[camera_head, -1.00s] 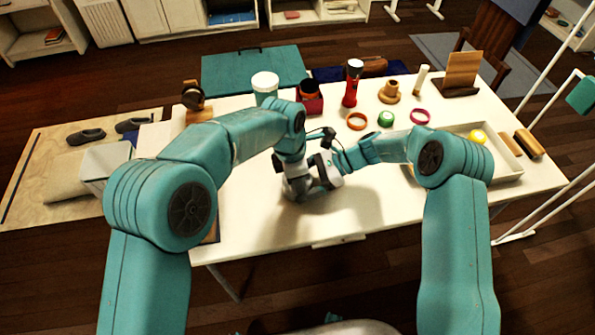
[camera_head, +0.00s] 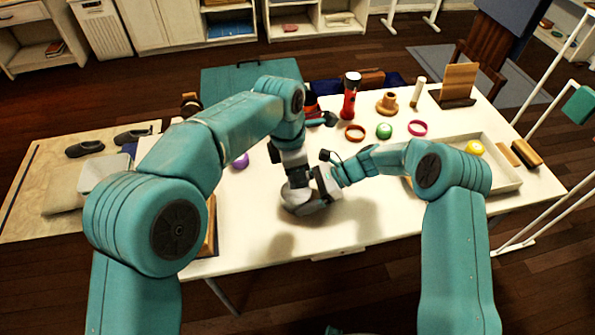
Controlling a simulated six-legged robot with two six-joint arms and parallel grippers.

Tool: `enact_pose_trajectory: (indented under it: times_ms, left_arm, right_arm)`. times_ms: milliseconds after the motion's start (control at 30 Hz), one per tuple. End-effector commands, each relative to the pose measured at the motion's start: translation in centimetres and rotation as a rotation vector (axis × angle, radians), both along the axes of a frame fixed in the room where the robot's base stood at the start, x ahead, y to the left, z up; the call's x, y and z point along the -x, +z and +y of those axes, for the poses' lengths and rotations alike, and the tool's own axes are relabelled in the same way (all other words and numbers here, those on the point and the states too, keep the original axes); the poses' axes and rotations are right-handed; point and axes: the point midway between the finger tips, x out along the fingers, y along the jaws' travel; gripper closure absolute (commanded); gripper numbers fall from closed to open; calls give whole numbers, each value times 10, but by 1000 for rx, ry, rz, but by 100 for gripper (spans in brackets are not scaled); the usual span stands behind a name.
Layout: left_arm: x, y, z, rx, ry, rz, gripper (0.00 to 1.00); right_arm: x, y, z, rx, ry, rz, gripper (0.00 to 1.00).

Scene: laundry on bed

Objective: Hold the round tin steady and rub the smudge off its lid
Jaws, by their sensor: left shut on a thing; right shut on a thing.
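My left gripper (camera_head: 298,187) points down over the middle of the white table (camera_head: 375,205), at the end of the arm from the left. My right gripper (camera_head: 325,187) reaches in from the right and meets it there, low over the tabletop. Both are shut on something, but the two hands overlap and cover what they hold. I cannot make out the round tin, its lid or the smudge. Grey rounded shapes show at the hands, and I cannot tell tin from gripper there.
Behind the hands stand a red flashlight (camera_head: 350,96), an orange ring (camera_head: 355,132), a green round thing (camera_head: 384,131), a magenta ring (camera_head: 417,128) and a wooden piece (camera_head: 387,103). A tray (camera_head: 507,180) lies right. A purple thing (camera_head: 240,161) lies left. The front tabletop is clear.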

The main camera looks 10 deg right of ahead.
Motion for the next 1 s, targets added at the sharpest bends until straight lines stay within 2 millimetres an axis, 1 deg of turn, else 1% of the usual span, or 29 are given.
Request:
enact_pose_trajectory:
  times_ms: [233, 267, 300, 533, 667, 767, 1000]
  left_arm:
    - [0, 0, 0, 0, 0, 0, 96]
    - [0, 0, 0, 0, 0, 0, 96]
    - [0, 0, 0, 0, 0, 0, 96]
    - [0, 0, 0, 0, 0, 0, 96]
    - [0, 0, 0, 0, 0, 0, 96]
    - [0, 0, 0, 0, 0, 0, 96]
    - [0, 0, 0, 0, 0, 0, 96]
  right_arm:
    - [0, 0, 0, 0, 0, 0, 31]
    - [0, 0, 0, 0, 0, 0, 11]
    - [0, 0, 0, 0, 0, 0, 0]
    - [0, 0, 0, 0, 0, 0, 0]
    - [-1, 5, -10, 1, -1, -2, 0]
    - [-1, 14, -27, 1, -5, -3, 0]
    - [-1, 41, -75, 1, -4, -3, 0]
